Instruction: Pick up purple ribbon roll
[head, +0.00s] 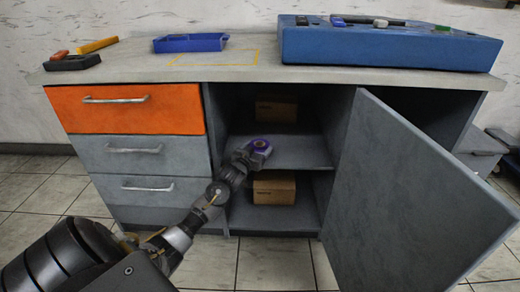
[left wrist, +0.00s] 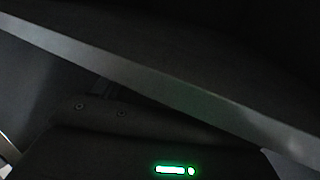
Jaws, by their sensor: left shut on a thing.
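My left gripper (head: 251,151) is shut on the roll at the front part of that shelf. Whether the roll touches the shelf I cannot tell. The left wrist view is very dark and shows a grey shelf edge (left wrist: 150,80) and my gripper's body with a green light; the roll does not show there. My right gripper is not in view.
Cardboard boxes stand at the back of the upper compartment (head: 276,109) and in the lower one (head: 274,188). The grey cabinet door (head: 420,200) stands open to the right. Drawers (head: 135,152) lie left of the opening. A blue tray (head: 190,43) and blue machine (head: 390,46) are on the countertop.

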